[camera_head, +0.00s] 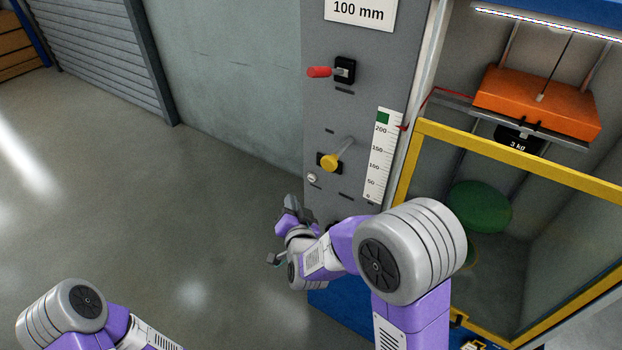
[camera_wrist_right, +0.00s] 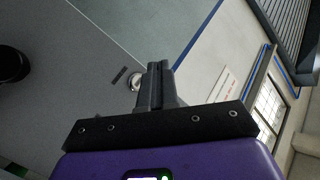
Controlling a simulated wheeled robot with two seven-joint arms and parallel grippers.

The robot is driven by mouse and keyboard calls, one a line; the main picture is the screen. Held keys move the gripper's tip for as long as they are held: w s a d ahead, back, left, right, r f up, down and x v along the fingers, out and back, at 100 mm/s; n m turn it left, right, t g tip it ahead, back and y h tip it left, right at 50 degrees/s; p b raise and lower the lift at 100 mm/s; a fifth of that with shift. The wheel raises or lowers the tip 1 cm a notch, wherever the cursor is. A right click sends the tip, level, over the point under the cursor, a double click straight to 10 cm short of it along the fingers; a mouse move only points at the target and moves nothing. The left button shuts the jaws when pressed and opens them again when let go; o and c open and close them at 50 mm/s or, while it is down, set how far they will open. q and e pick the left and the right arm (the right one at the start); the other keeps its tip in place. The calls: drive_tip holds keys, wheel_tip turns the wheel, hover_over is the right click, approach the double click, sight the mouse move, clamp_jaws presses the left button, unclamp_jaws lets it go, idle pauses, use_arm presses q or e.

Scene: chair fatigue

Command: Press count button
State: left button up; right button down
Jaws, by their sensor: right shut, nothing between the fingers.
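A small pale round button (camera_head: 312,178) sits on the grey control panel (camera_head: 322,105), near its left edge and below the yellow-knobbed lever (camera_head: 331,162). My right gripper (camera_head: 291,202) is just below and left of this button. In the right wrist view, the shut, empty fingers (camera_wrist_right: 156,68) lie beside a round pale button (camera_wrist_right: 137,80), partly hiding it. I cannot tell whether they touch it. My left arm shows at the lower left, but its gripper is outside the view.
A red-handled switch (camera_head: 320,72) and a ruler scale (camera_head: 380,155) are on the panel. To the right is a yellow-framed enclosure (camera_head: 520,165) with an orange block (camera_head: 535,102) above. My right arm hides the lower panel. Open floor (camera_head: 190,215) lies left.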

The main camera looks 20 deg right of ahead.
sight(312, 178)
drive_tip(key=shift+w+d+b, duration=0.25)
drive_tip(key=shift+w+d, duration=0.65)
drive_tip(key=shift+d, duration=0.3)
drive_tip(key=shift+w+d+b, duration=0.2)
drive_tip(key=shift+w+d, duration=0.7)
drive_tip(key=shift+d, duration=0.25)
drive_tip(key=shift+w+d, duration=0.1)
drive_tip(key=shift+w+d+b, duration=0.2)
drive_tip(key=shift+d+b, duration=0.05)
drive_tip(key=shift+b, duration=0.05)
drive_tip(key=shift+w+d, duration=0.2)
drive_tip(key=shift+d, duration=0.1)
idle(0.9)
drive_tip(key=shift+a, duration=0.1)
drive_tip(key=shift+s+a+b, duration=0.3)
drive_tip(key=shift+s+a, duration=0.2)
drive_tip(key=shift+a, duration=0.05)
